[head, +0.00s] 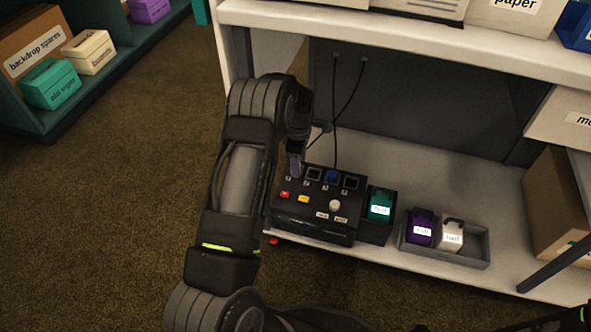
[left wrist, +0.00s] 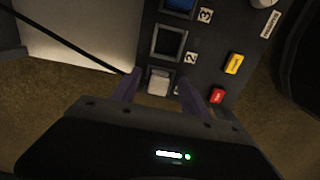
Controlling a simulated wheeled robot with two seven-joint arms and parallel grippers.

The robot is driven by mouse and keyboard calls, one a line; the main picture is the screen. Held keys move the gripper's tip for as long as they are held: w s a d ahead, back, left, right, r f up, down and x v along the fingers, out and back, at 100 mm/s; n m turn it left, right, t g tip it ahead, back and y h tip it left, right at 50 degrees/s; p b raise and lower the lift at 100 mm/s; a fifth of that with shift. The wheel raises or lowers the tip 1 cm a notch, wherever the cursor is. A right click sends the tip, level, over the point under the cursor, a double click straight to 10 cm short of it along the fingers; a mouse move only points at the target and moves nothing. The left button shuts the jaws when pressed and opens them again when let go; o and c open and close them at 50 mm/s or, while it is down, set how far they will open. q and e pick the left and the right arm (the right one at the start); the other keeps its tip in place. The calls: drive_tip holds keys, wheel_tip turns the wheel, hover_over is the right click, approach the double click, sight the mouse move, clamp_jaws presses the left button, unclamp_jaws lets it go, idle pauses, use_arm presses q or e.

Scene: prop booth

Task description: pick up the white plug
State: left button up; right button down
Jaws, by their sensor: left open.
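The white plug (left wrist: 159,82) sits at the end socket of the black console (head: 312,222), beside the empty socket 2 (left wrist: 169,41). A black cable (left wrist: 70,42) runs to it. My left gripper (left wrist: 161,92) is open, with one purple-grey finger on each side of the white plug. The plug appears between the fingers; I cannot tell whether they touch it. In the head view my left gripper (head: 295,165) is over the console's left end and hides the plug.
A blue plug (head: 333,176) sits in socket 3. The console has a red button (head: 285,195), a yellow button (head: 303,199) and a white knob (head: 335,205). A teal item (head: 380,205) and a grey tray (head: 470,257) with purple and white items stand right. A shelf board (head: 420,40) overhangs.

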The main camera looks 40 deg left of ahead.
use_arm(q)
drive_tip(key=shift+c, duration=0.4)
clamp_jaws()
idle(0.4)
